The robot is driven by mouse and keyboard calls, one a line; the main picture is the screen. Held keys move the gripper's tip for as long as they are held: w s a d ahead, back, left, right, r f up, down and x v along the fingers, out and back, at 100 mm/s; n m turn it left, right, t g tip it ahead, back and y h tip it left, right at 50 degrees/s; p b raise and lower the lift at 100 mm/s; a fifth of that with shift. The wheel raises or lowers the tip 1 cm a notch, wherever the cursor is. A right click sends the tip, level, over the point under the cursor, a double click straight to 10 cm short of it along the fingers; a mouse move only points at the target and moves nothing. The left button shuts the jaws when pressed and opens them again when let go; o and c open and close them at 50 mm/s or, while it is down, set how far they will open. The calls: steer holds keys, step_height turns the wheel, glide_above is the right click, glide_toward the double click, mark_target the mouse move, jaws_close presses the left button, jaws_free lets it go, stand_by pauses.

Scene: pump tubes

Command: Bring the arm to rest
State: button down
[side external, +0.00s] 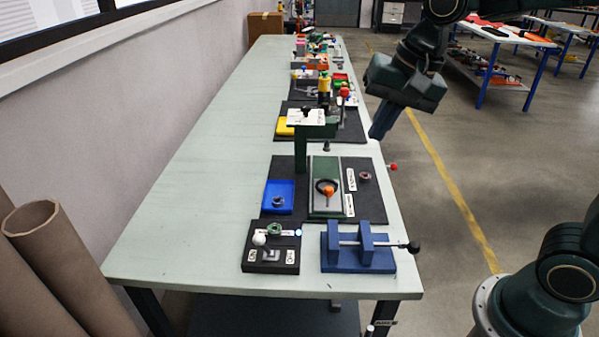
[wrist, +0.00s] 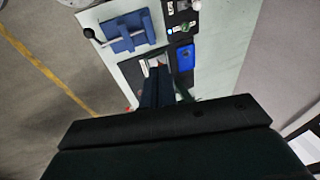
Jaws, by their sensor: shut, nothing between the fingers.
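My gripper (side external: 381,128) hangs in the air beyond the right edge of the long table (side external: 178,190) in the side external view. It points down with a slight tilt, and its fingers are shut with nothing between them. In the wrist view my gripper (wrist: 158,72) shows as dark fingers pointing toward the work mat. The fingers hide part of the station in that view. In the side external view my gripper is apart from the table and everything on it.
A dark mat (side external: 378,208) carries a green stand (side external: 301,150) and a blue tray (side external: 279,197). A blue fixture (side external: 357,249) and a black switch box (side external: 271,250) are at the near end. Several more stations line the table farther back.

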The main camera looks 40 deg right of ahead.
steer(key=s+d+f+n+t+h, duration=0.1)
steer(key=s+d+n, duration=0.3)
steer(key=s+n, duration=0.5)
steer(key=shift+s+f+t, duration=0.2)
steer(key=shift+s+t, duration=0.4)
steer(key=shift+s, duration=2.15)
steer(key=shift+d, duration=0.1)
